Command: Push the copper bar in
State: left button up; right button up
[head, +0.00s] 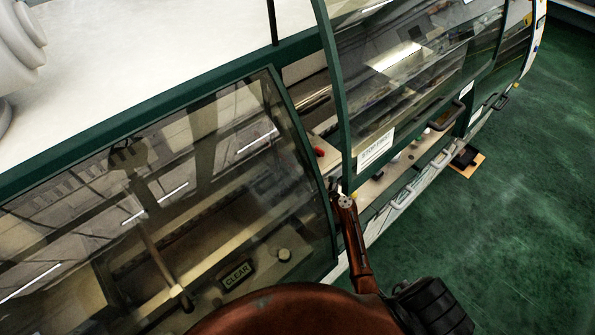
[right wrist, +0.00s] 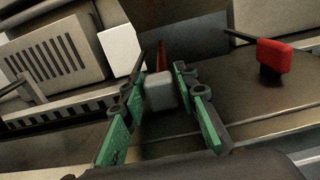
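In the right wrist view, my right gripper (right wrist: 160,80) has its two green-padded fingers apart. A small pale grey block (right wrist: 160,92) shows between them, with a narrow gap on each side; I cannot tell whether it touches anything. A thin reddish-brown strip (right wrist: 161,56), perhaps the copper bar, stands just beyond the block, partly hidden by it. In the head view, my right gripper (head: 338,190) is small at the opening between two glass hoods, and its fingers are hard to make out. No copper bar can be told apart there. My left gripper is not in view.
A red knob (right wrist: 280,53) on a dark stem stands to the right in the wrist view. A grey slotted box (right wrist: 52,58) is at left. The near glass hood (head: 190,190) and far glass hood (head: 410,70) flank the opening.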

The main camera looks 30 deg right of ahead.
jog(key=shift+o, duration=1.1)
jog(key=shift+f, duration=0.1)
jog(key=shift+s, duration=0.1)
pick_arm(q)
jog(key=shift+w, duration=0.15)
pick_arm(e)
jog(key=v, duration=1.2)
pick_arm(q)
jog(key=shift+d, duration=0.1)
